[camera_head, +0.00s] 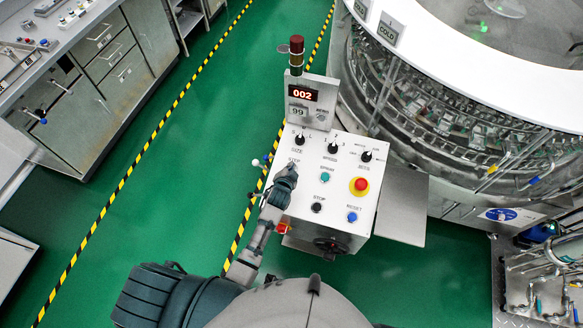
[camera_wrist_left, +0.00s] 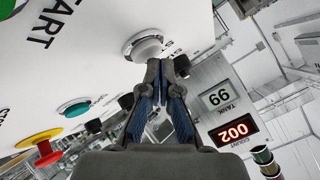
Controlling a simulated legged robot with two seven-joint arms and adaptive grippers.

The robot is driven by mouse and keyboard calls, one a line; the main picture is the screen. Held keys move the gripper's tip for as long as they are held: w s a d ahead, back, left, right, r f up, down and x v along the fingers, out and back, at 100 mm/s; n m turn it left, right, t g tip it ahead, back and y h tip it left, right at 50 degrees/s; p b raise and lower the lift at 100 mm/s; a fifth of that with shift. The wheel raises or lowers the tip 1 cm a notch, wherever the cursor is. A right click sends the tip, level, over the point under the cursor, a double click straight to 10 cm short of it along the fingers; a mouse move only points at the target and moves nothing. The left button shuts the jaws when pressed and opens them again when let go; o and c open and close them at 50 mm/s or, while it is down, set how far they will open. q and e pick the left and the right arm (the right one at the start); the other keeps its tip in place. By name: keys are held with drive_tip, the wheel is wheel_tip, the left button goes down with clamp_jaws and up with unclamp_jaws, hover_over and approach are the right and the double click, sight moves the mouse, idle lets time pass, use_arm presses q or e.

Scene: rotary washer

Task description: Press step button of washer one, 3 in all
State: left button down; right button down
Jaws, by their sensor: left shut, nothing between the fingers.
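The washer's white control panel (camera_head: 335,185) stands in the middle of the head view. Its red display (camera_head: 302,94) reads 002, and a second display below reads 99. My left gripper (camera_head: 291,169) is over the panel's left side, just below the STEP label, and hides the button there. In the left wrist view a white button with a silver rim (camera_wrist_left: 145,46) sits beside the closed fingertips of my left gripper (camera_wrist_left: 167,66). I cannot tell whether they touch it. The gripper is shut with nothing in it. My right gripper is out of view.
A red emergency knob (camera_head: 361,185), a green button (camera_head: 325,177), a black STOP button (camera_head: 316,207) and a blue RESET button (camera_head: 352,217) are on the same panel. Black selector knobs (camera_head: 333,148) line its upper part. The round washer (camera_head: 440,110) stands to the right.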

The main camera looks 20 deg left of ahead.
use_arm(q)
drive_tip(key=shift+w+f, duration=0.1)
drive_tip(key=shift+f, duration=0.35)
idle(0.6)
drive_tip(key=shift+s+r+p, duration=0.2)
drive_tip(key=shift+r+p, duration=0.6)
drive_tip(key=shift+p, duration=0.05)
drive_tip(key=r+p, duration=0.2)
drive_tip(key=p, duration=0.1)
drive_tip(key=s+r+p, duration=0.1)
drive_tip(key=r+p, duration=0.1)
drive_tip(key=r, duration=0.1)
drive_tip(key=shift+s+p, duration=0.15)
drive_tip(key=shift+p, duration=0.25)
drive_tip(key=shift+f, duration=0.1)
idle(0.5)
